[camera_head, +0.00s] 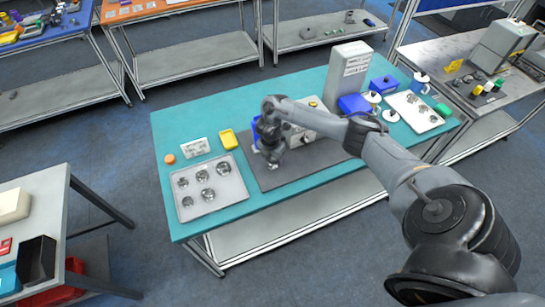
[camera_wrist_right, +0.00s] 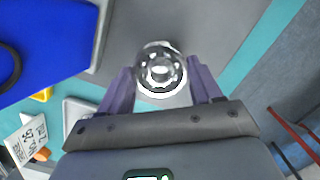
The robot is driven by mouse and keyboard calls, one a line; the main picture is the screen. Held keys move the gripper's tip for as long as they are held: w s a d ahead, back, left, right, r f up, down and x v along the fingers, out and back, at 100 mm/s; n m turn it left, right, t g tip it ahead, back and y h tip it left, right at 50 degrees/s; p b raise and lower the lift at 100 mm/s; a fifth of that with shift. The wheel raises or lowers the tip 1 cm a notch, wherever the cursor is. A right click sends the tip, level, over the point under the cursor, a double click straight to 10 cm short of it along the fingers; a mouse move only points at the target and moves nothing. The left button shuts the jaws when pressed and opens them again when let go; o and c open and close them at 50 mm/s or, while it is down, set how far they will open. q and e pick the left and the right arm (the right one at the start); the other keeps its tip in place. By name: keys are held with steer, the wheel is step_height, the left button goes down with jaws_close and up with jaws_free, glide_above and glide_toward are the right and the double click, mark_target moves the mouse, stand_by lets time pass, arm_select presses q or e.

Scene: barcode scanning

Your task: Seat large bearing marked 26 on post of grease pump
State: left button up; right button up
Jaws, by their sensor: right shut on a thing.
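My right gripper (camera_head: 272,160) is over the dark grey mat (camera_head: 300,165) at the middle of the teal workbench. In the right wrist view its two purple fingers (camera_wrist_right: 160,72) are shut on a shiny metal bearing (camera_wrist_right: 161,66), seen face-on between the tips. No mark 26 is readable on it. A large blue object (camera_wrist_right: 40,40) is left of the fingers in the wrist view; in the head view a blue part (camera_head: 256,124) shows partly behind my gripper. I cannot tell which thing is the grease pump, and no post is clear. My left gripper is out of view.
A tall grey box (camera_head: 349,72), blue bins (camera_head: 355,104) and another tray (camera_head: 427,124) stand to the right.

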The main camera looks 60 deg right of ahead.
stand_by(0.5)
steer(key=shift+f, duration=0.35)
stand_by(0.4)
steer(key=shift+f+b, duration=0.3)
steer(key=shift+f, duration=0.15)
steer(key=shift+f, duration=0.3)
stand_by(0.5)
steer(key=o, duration=1.3)
steer(key=shift+o, duration=0.7)
